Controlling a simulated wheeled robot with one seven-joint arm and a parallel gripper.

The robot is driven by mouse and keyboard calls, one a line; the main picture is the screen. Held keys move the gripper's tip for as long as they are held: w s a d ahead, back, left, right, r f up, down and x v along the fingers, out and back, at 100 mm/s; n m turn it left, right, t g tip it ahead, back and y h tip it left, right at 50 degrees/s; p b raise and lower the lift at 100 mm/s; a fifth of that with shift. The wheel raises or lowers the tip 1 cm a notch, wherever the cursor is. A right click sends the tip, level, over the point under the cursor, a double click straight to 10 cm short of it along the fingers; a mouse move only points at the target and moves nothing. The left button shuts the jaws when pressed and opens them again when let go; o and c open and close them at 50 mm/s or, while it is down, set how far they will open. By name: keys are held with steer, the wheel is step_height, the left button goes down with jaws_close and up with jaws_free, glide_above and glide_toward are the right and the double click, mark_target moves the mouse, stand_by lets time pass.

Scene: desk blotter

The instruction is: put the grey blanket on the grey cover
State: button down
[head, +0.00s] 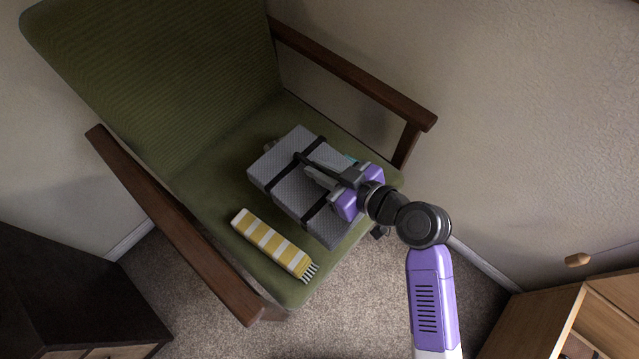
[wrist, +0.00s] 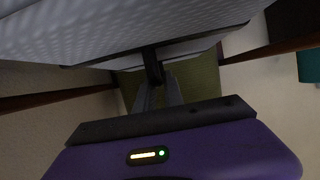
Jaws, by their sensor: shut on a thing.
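The grey blanket (head: 290,190) is a thick, folded, textured bundle with black straps. It is at the front of the green chair seat in the head view. My gripper (head: 308,168) reaches over it from the right and is shut on its black strap. In the wrist view the fingers of my gripper (wrist: 156,84) meet at the dark strap under the grey blanket (wrist: 120,30), which fills the top. I cannot make out a separate grey cover in either view. I cannot tell whether the bundle touches the seat.
A green armchair (head: 220,175) with wooden armrests holds the bundle. A yellow and white striped fringed cloth (head: 270,242) lies on the seat to its left. Dark furniture (head: 70,285) stands lower left, a wooden cabinet (head: 560,315) lower right.

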steer(key=shift+f+b, duration=0.7)
steer(key=shift+f, duration=2.2)
steer(key=shift+f+b, duration=0.6)
steer(key=shift+b, duration=0.1)
steer(key=c, duration=1.5)
jaws_free()
steer(key=shift+o, duration=0.2)
steer(key=shift+r+p, duration=0.6)
steer(key=shift+p, duration=0.1)
steer(key=shift+s+d+r, duration=0.1)
steer(key=shift+d+r, duration=0.1)
steer(key=shift+r, duration=0.05)
steer(key=p+v, duration=0.1)
steer(key=v, duration=1)
steer(key=shift+s+d+f+p, duration=0.1)
steer(key=shift+s+d+p, duration=0.1)
steer(key=shift+p, duration=0.15)
